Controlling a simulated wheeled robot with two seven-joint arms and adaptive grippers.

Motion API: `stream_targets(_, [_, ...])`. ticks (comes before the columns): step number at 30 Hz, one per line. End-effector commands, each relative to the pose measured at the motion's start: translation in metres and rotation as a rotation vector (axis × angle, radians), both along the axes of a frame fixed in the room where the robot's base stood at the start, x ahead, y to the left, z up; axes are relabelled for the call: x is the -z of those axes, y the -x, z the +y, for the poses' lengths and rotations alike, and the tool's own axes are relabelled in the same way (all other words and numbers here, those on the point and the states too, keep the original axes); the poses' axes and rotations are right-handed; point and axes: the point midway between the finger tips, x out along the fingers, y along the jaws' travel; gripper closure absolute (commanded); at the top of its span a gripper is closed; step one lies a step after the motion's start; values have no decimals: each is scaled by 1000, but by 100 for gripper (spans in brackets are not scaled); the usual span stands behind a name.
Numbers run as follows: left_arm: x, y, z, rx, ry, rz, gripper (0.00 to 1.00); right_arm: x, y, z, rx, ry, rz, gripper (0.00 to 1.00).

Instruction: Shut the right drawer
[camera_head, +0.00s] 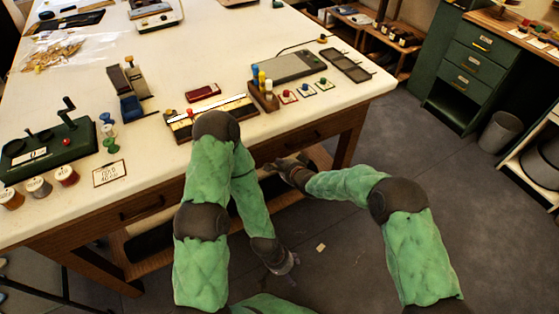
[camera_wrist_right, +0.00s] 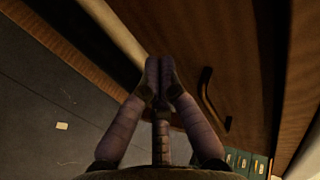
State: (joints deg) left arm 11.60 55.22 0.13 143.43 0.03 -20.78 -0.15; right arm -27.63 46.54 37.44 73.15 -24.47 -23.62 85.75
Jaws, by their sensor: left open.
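The right drawer (camera_head: 312,132) is in the table's front under the pale top, with a dark curved handle (camera_wrist_right: 208,98) in the right wrist view. Its front looks about level with the table's frame in the head view, but I cannot tell whether a small gap remains. My right gripper (camera_head: 287,168) is below and left of the handle in the head view. In the right wrist view its fingertips (camera_wrist_right: 160,68) are together and empty, beside the handle; contact with the wood is unclear. My left gripper (camera_head: 283,265) hangs low over the floor, open and empty.
The tabletop (camera_head: 240,60) carries a grey tablet (camera_head: 282,66), small coloured pieces, thread spools and a green hand-cranked device (camera_head: 45,145). A left drawer (camera_head: 145,207) shows farther left.

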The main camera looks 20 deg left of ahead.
Motion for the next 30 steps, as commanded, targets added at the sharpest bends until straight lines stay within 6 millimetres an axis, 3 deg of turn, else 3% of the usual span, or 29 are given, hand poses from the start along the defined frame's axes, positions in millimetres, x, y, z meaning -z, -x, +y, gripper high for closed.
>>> stream_targets(15, [-33,0,0,0,0,0,24,-43,44,-57,2,1,2,100])
stream_targets(30, [-36,0,0,0,0,0,24,-48,55,-71,1,4,4,100])
